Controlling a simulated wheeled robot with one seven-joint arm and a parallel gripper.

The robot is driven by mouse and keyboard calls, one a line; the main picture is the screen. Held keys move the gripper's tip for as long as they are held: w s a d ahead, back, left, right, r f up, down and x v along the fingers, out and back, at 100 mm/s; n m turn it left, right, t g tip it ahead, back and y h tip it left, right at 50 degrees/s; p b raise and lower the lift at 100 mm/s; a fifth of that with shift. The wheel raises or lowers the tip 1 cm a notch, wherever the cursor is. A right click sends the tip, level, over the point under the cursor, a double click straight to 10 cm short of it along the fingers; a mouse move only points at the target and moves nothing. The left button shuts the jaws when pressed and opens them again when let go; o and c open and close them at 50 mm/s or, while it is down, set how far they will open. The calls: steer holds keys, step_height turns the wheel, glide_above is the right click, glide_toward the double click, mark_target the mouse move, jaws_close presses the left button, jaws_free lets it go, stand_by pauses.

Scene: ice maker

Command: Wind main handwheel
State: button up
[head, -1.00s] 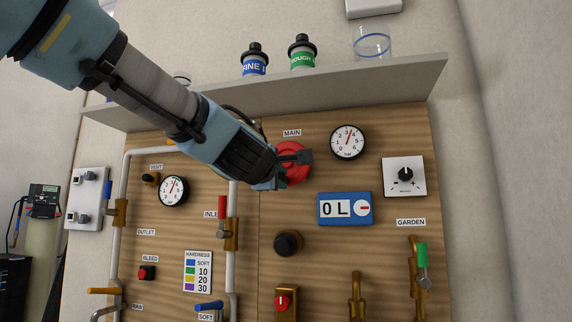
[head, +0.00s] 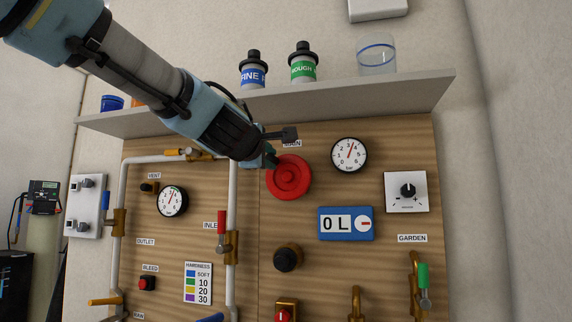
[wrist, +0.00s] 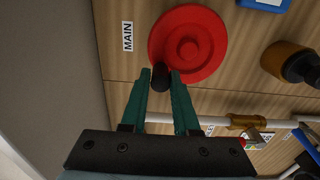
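The main handwheel (head: 289,180) is a red disc with a raised hub, on the wooden panel below the MAIN label. In the wrist view the red handwheel (wrist: 200,48) fills the upper middle, with a short black handle peg (wrist: 160,77) at its near edge. My gripper (wrist: 161,78) has its two green fingers on either side of this peg, with little or no gap, and appears shut on it. In the head view my gripper (head: 271,155) is at the handwheel's upper left rim. The peg is hidden there.
A shelf (head: 400,91) with bottles juts out above.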

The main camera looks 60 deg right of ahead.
steer(key=o, duration=0.4)
steer(key=shift+w+f, duration=0.1)
steer(key=shift+f, duration=0.05)
steer(key=shift+a, duration=0.1)
steer(key=b+v, duration=0.1)
steer(key=v, duration=0.6)
steer(key=shift+b, duration=0.4)
